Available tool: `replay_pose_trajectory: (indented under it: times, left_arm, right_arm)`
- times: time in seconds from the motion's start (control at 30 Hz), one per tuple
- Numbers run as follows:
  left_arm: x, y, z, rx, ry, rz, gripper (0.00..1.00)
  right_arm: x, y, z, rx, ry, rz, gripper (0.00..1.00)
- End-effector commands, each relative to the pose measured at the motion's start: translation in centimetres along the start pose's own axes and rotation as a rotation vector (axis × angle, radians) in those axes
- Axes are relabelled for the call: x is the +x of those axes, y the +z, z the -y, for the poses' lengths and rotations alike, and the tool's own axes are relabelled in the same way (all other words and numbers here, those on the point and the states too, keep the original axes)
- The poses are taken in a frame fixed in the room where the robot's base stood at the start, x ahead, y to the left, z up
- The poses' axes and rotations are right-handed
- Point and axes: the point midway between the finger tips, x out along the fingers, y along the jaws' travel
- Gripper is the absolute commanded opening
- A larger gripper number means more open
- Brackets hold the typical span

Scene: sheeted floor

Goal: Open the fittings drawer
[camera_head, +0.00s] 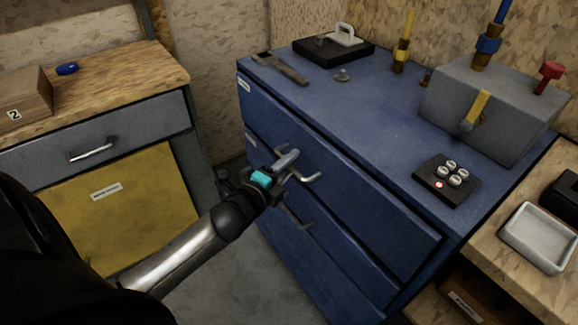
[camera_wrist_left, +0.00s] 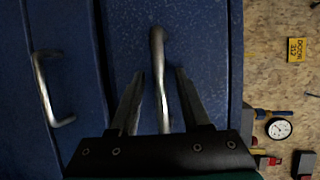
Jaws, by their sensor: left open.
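A blue drawer cabinet (camera_head: 345,190) stands in the middle, its drawers looking closed. The upper drawer's metal handle (camera_head: 312,178) is at my left gripper (camera_head: 285,164). In the left wrist view this handle (camera_wrist_left: 158,48) runs between the two open fingers (camera_wrist_left: 160,72), with gaps visible on both sides. A lower drawer's handle (camera_head: 297,217) is below the gripper; it also shows in the left wrist view (camera_wrist_left: 40,85), outside the fingers. The drawer labels (camera_head: 245,84) are too small to read, so I cannot tell which is the fittings drawer. My right gripper is out of view.
A wooden-topped bench with a grey drawer (camera_head: 110,140) and yellow door (camera_head: 125,205) stands at left. On the cabinet top are a wrench (camera_head: 280,68), a grey box (camera_head: 490,110) and a black button block (camera_head: 447,180). A bench with a white tray (camera_head: 540,238) is at right.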

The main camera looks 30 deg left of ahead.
Motion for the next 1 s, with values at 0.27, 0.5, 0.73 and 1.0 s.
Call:
replay_pose_trajectory:
  times: [0.27,0.5,0.73,1.0]
  left_arm:
    - [0.20,0.01,-0.02,0.001,0.001,0.000,0.47]
    - [0.19,0.01,-0.01,0.001,0.001,0.000,0.26]
    - [0.18,0.01,-0.01,0.001,0.001,0.000,0.00]
    - [0.17,0.00,-0.02,0.001,0.001,0.000,0.00]
  right_arm:
    - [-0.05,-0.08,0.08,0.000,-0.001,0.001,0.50]
    - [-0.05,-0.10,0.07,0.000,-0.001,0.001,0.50]
    - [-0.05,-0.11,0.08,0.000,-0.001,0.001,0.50]
    - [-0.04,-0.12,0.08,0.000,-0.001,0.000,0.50]
